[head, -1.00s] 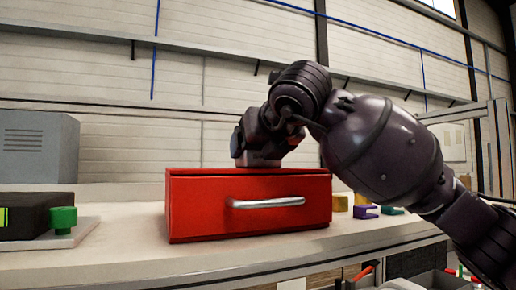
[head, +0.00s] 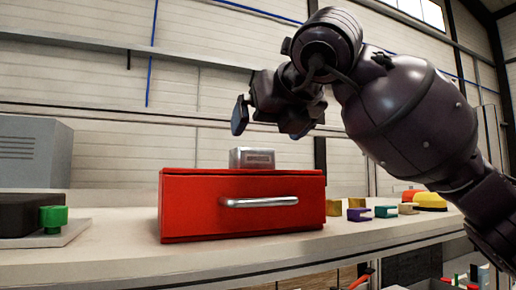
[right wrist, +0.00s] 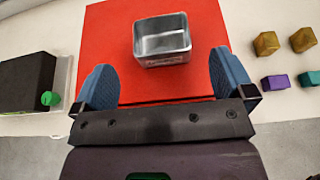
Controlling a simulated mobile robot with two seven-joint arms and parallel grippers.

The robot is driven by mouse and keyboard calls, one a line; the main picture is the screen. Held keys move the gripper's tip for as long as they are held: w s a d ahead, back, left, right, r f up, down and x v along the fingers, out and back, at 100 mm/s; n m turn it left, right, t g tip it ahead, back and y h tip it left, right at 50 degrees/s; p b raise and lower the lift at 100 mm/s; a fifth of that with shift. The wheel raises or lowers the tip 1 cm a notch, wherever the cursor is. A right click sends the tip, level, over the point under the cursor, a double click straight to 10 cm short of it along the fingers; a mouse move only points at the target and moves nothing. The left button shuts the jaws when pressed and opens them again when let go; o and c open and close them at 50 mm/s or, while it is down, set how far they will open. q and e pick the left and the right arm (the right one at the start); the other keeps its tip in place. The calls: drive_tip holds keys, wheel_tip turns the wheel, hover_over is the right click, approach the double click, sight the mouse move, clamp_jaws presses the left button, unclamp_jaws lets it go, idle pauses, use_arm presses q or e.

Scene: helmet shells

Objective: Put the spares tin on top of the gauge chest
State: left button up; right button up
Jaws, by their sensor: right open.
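The spares tin (head: 252,158), a small silver metal box, stands upright on top of the red gauge chest (head: 190,205). In the right wrist view the open-topped, empty-looking tin (right wrist: 162,40) rests on the red chest top (right wrist: 110,30). My right gripper (head: 270,125) is open and empty above the tin, apart from it. Its two blue finger pads (right wrist: 162,82) are spread wide on either side, nearer the camera than the tin. The chest's front drawer with its silver handle looks shut. My left gripper is not in view.
Several small yellow, purple and teal blocks (head: 386,211) lie on the bench right of the chest. A black box with a green knob (head: 53,218) is at the left. A grey cabinet (head: 35,150) stands behind it. The bench front strip is clear.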

drive_tip(key=shift+b+v, duration=0.3)
drive_tip(key=shift+v, duration=1.7)
